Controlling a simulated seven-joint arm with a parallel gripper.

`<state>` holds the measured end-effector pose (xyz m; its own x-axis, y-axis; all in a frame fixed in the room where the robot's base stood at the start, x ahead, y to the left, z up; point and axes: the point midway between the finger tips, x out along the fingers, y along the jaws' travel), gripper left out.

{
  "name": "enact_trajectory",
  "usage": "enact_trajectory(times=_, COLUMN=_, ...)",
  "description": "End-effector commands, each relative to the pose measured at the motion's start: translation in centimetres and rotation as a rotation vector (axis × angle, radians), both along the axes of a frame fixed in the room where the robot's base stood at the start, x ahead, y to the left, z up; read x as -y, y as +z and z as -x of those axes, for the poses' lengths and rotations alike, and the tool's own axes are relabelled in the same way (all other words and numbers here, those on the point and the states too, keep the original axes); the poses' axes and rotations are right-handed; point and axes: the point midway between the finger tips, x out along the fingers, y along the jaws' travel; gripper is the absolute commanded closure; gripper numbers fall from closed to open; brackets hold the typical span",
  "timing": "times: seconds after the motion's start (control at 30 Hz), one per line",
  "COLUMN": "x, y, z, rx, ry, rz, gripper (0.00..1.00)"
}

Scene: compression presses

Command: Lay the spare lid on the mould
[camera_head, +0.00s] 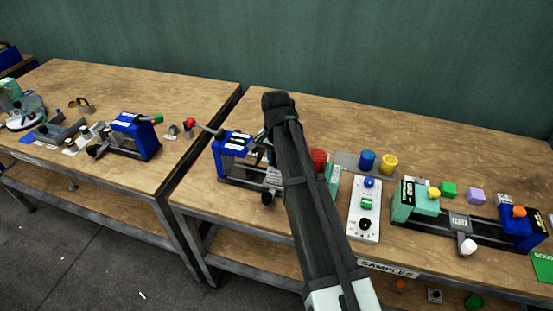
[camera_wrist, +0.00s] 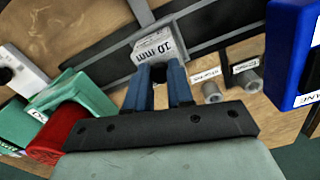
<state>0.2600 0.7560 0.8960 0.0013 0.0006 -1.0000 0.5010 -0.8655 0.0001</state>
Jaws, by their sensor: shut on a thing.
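In the wrist view, my gripper (camera_wrist: 159,75) has its two blue fingers closed around a small dark part. This part is at the edge of a pale block marked 10 mm (camera_wrist: 160,45); I cannot tell whether the two are joined. The block is over a dark rail. Two small grey cylinders stand beside small labels, one nearer (camera_wrist: 212,92) and one farther right (camera_wrist: 247,82). The label writing is too small to read surely, so I cannot tell which thing is the spare lid or the mould. In the head view, my arm hides the fingertips.
A blue press (camera_head: 232,147) stands left of my arm; a red cylinder (camera_head: 318,158), a white control panel (camera_head: 365,210) and a teal and blue press (camera_head: 470,218) are to the right. In the wrist view, the red cylinder (camera_wrist: 62,140) is close to my gripper.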

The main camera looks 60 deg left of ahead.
Motion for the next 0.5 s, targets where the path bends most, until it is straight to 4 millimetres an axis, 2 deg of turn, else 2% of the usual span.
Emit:
enact_trajectory(times=0.07, x=0.01, y=-0.11, z=-0.01, rx=0.0, ry=0.0, rz=0.0, gripper=1.0)
enact_trajectory(times=0.1, x=0.01, y=-0.14, z=-0.01, rx=0.0, ry=0.0, rz=0.0, gripper=0.77)
enact_trajectory(times=0.4, x=0.0, y=-0.11, z=0.0, rx=0.0, ry=0.0, rz=0.0, gripper=0.49)
enact_trajectory(times=0.5, x=0.0, y=-0.11, z=0.0, rx=0.0, ry=0.0, rz=0.0, gripper=0.48)
